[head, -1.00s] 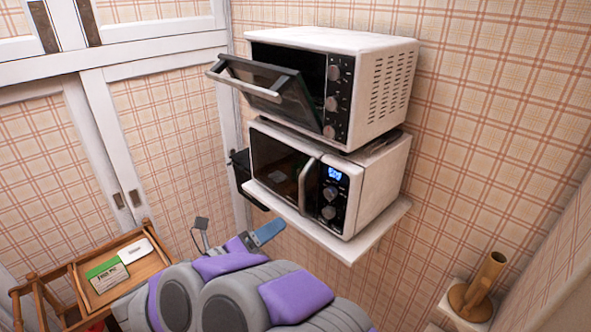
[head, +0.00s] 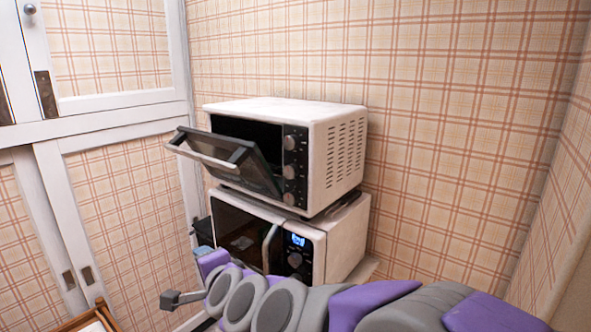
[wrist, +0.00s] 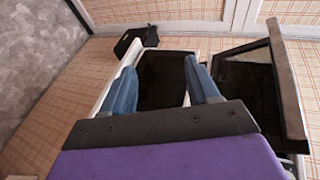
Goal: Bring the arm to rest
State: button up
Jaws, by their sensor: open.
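My arm (head: 345,305) stretches from the lower right across the bottom of the head view. Its end is in front of the lower left of the microwave. Only a bit of a blue finger shows there, so the jaws are hard to read in the head view. In the wrist view my gripper (wrist: 163,85) has its two blue fingers spread wide apart with nothing held between them. The dark front of the microwave (wrist: 160,78) shows behind the gap.
A white toaster oven (head: 335,150) stands on the white microwave (head: 340,245). Its glass door (head: 225,160) hangs partly open; its edge is near my gripper at the wrist view's right (wrist: 285,80). White cupboard doors (head: 110,130) stand left. A wooden cart (head: 92,322) shows at bottom left.

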jog(key=s+d+f+n+g+h, duration=0.2)
jog(key=s+d+f+n+g, duration=0.1)
jog(key=s+d, duration=0.7)
jog(key=s+d+f+n+g+h, duration=0.3)
jog(key=s+d+f+n+g, duration=0.1)
jog(key=s+d, duration=0.7)
jog(key=s+d+f+n+g+h, duration=0.3)
jog(key=s+d+f+g, duration=0.3)
jog(key=s+d, duration=0.4)
jog(key=shift+s+d+f, duration=0.3)
jog(key=shift+s+f, duration=0.55)
jog(key=shift+s, duration=0.35)
